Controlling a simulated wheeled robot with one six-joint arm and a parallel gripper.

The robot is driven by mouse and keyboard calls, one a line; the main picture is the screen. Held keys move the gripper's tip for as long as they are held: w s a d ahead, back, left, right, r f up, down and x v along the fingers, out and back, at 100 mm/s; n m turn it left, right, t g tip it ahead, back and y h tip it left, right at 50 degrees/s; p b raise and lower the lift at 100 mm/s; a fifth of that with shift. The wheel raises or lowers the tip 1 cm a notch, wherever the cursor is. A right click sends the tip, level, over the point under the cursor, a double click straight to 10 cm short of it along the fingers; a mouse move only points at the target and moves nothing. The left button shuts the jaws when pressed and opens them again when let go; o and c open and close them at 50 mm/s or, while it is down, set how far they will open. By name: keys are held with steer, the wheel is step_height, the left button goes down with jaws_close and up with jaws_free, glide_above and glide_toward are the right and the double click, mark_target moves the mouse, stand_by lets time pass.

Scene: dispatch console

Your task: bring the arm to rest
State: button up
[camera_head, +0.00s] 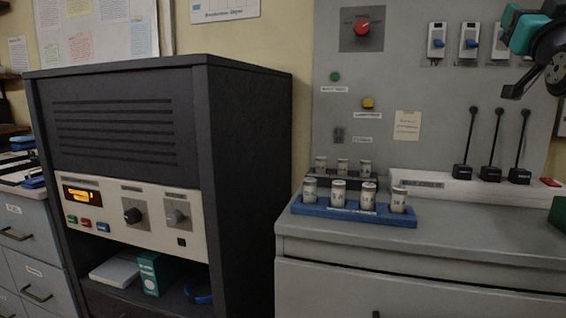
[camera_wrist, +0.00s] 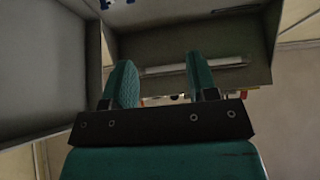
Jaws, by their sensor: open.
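My gripper (camera_wrist: 158,72) shows in the wrist view with two teal fingers standing apart on a dark bracket. Nothing is held between them. Beyond the fingers is a grey box-like housing (camera_wrist: 255,50) with a pale bar (camera_wrist: 190,67) across it; whether the fingers touch anything there cannot be told. In the head view, a teal and black part of my arm (camera_head: 540,42) shows at the top right, in front of the grey panel. The rest of the arm is out of frame.
A blue tray (camera_head: 305,208) of several pale cylinders stands on the grey console top (camera_head: 450,232). A dark cabinet (camera_head: 245,170) stands at left.

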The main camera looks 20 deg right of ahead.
steer(key=w+a+f+n+g+y+b, duration=0.35)
steer(key=a+f+y, duration=0.45)
steer(key=a+f, duration=0.5)
steer(key=w+a+f+n+g+y+b, duration=0.3)
steer(key=a+f+y, duration=0.55)
steer(key=f, duration=0.65)
steer(key=s+a+f+n+g+y+b, duration=0.1)
steer(key=s+a+f+n+g, duration=0.1)
steer(key=s+a+f+g, duration=0.3)
steer(key=s+a+f+n+g+y, duration=0.1)
steer(key=s+a+f+g, duration=0.15)
steer(key=a+f, duration=0.45)
steer(key=s+a+f+n+g+b, duration=0.1)
steer(key=s+a+f+n+g, duration=0.2)
steer(key=s, duration=0.4)
steer(key=s+a+f+n+g+b, duration=0.1)
steer(key=s+a+f+g+b, duration=0.15)
steer(key=s+f, duration=0.35)
step_height(320, 180, up, 27)
steer(key=s+g+h+p, duration=0.1)
steer(key=p, duration=2.7)
steer(key=shift+d+r, duration=0.15)
steer(key=shift+d, duration=0.05)
steer(key=shift+s+g, duration=0.1)
steer(key=shift+g, duration=0.15)
steer(key=shift+c, duration=0.2)
